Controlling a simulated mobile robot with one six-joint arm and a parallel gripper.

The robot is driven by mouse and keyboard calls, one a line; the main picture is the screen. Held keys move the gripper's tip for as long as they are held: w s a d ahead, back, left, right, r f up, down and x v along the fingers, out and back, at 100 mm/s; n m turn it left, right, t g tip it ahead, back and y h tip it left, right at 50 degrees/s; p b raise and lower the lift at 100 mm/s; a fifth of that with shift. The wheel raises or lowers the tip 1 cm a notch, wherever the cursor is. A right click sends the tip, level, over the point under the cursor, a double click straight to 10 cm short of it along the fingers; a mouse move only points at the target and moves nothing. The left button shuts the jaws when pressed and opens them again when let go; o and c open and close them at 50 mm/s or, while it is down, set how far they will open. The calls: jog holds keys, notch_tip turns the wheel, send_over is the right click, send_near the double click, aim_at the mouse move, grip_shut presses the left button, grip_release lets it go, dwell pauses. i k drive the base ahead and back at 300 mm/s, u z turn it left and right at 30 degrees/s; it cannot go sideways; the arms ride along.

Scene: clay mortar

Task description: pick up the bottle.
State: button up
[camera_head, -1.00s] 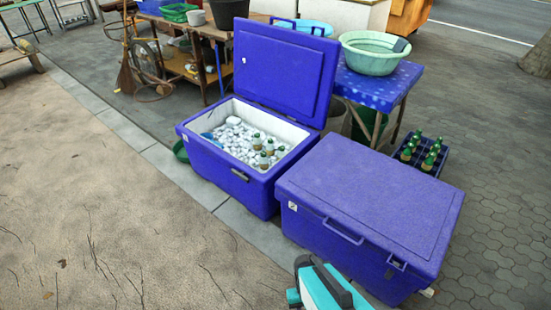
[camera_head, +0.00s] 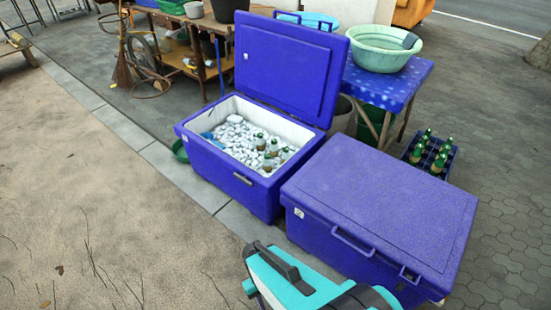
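Several green-capped bottles (camera_head: 273,148) stand upright among the ice in the open blue cooler (camera_head: 190,135), near its right corner. Their lower parts are sunk in the ice. More green bottles (camera_head: 421,146) stand in a dark blue crate (camera_head: 447,165) at the right. I cannot tell which bottle the task means. Part of my teal and black arm shows at the bottom edge, in front of the closed cooler. The fingers of my gripper are not visible, and nothing held can be seen.
A closed blue cooler (camera_head: 385,205) stands right of the open one, whose raised lid (camera_head: 285,68) leans back. Behind are a blue table (camera_head: 385,83) with a green basin (camera_head: 380,48) and a wooden shelf cart.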

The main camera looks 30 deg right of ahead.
aim_at(286, 155)
jog(key=u, duration=0.35)
jog(key=i, duration=1.35)
jog(key=z, duration=0.15)
